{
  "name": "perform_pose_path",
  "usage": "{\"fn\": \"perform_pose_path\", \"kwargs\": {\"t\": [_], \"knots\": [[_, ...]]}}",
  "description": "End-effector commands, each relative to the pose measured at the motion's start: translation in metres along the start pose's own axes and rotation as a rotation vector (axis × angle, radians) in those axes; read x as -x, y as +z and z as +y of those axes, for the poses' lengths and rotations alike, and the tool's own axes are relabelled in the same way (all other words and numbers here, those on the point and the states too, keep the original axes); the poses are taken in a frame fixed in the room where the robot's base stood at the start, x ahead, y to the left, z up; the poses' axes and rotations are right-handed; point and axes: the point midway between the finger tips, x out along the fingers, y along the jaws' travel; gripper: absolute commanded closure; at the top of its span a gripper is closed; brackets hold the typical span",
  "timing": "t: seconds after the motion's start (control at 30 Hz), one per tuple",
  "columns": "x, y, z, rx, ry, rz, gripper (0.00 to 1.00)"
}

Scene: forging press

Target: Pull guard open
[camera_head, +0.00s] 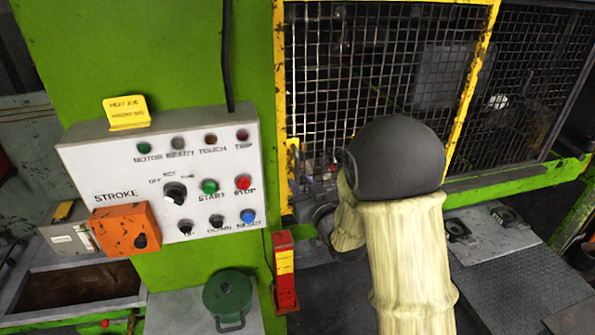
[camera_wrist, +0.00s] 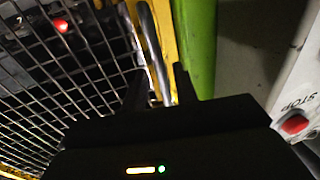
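The guard (camera_head: 281,70) is a yellow-framed wire mesh panel, upright in front of the press in the head view. Its mesh (camera_wrist: 60,85) fills the left of the wrist view. A grey curved handle bar (camera_wrist: 150,35) runs beside the guard's yellow edge there. My gripper (camera_wrist: 160,82) has two dark fingers apart, with the lower part of the bar showing between them. I see no clear contact between fingers and bar. In the head view my arm hides my fingers and the handle.
A control panel (camera_head: 130,172) with buttons and lamps stands left of the guard on a green column (camera_head: 160,60). Its red stop button (camera_wrist: 295,124) is close on the right in the wrist view. A red post (camera_head: 284,272) and green canister (camera_head: 228,296) stand below.

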Motion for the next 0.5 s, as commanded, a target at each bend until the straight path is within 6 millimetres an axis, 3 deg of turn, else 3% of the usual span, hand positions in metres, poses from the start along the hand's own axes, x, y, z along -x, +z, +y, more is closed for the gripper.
{"fn": "perform_pose_path", "kwargs": {"t": [0.2,0.5], "knots": [[-0.026,-0.002,0.0,0.001,0.0,-0.001,0.71],[-0.03,0.001,0.0,0.0,0.0,-0.001,0.71]]}}
